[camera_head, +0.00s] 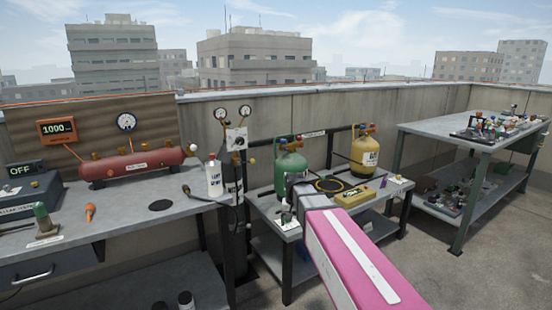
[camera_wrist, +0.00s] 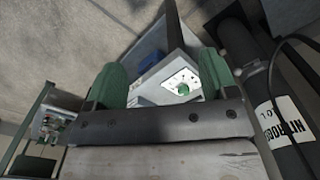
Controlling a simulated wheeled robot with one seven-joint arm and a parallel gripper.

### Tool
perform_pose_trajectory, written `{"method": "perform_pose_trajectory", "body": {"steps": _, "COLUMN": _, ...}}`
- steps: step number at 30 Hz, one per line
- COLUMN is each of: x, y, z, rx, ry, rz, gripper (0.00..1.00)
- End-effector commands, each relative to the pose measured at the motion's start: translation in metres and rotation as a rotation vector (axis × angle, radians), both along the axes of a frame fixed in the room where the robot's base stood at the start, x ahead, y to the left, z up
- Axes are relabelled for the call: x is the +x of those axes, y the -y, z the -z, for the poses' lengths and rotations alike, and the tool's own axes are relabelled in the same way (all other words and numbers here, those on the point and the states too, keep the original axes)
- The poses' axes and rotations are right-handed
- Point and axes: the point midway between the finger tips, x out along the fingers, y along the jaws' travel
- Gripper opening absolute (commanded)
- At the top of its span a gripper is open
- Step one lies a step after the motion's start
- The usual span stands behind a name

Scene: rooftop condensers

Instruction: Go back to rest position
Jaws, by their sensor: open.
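My gripper shows in the wrist view (camera_wrist: 163,72), with its two green fingers spread apart. No object is held between the fingers. Beyond them is a pale panel (camera_wrist: 168,96) with a small green knob (camera_wrist: 183,88). I cannot tell how far the fingertips are from it. In the head view my pink arm reaches forward from the lower right to the middle bench (camera_head: 262,205). The gripper's end there is small and partly hidden by the arm.
A dark nitrogen cylinder (camera_wrist: 262,85) stands close on the right in the wrist view. Green (camera_head: 291,165) and yellow (camera_head: 364,152) cylinders stand on the middle bench. A left workbench (camera_head: 150,212) and a right table (camera_head: 440,128) flank it. Floor is clear at lower right.

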Motion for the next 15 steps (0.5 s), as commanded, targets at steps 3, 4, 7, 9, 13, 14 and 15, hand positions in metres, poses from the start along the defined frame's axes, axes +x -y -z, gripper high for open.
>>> {"method": "perform_pose_trajectory", "body": {"steps": 3, "x": -0.043, "y": 0.037, "z": 0.037, "rx": -0.001, "ry": -0.004, "rz": -0.013, "gripper": 0.79}}
{"method": "perform_pose_trajectory", "body": {"steps": 4, "x": -0.052, "y": 0.045, "z": 0.046, "rx": -0.001, "ry": -0.005, "rz": -0.018, "gripper": 0.79}}
{"method": "perform_pose_trajectory", "body": {"steps": 7, "x": -0.082, "y": 0.070, "z": 0.070, "rx": -0.001, "ry": -0.003, "rz": -0.032, "gripper": 0.79}}
{"method": "perform_pose_trajectory", "body": {"steps": 9, "x": -0.102, "y": 0.084, "z": 0.085, "rx": -0.001, "ry": -0.003, "rz": -0.042, "gripper": 0.79}}
{"method": "perform_pose_trajectory", "body": {"steps": 13, "x": -0.132, "y": 0.104, "z": 0.105, "rx": -0.001, "ry": -0.002, "rz": -0.058, "gripper": 0.79}}
{"method": "perform_pose_trajectory", "body": {"steps": 14, "x": -0.137, "y": 0.108, "z": 0.108, "rx": -0.001, "ry": -0.001, "rz": -0.060, "gripper": 0.79}}
{"method": "perform_pose_trajectory", "body": {"steps": 15, "x": -0.142, "y": 0.111, "z": 0.112, "rx": -0.001, "ry": 0.000, "rz": -0.065, "gripper": 0.79}}
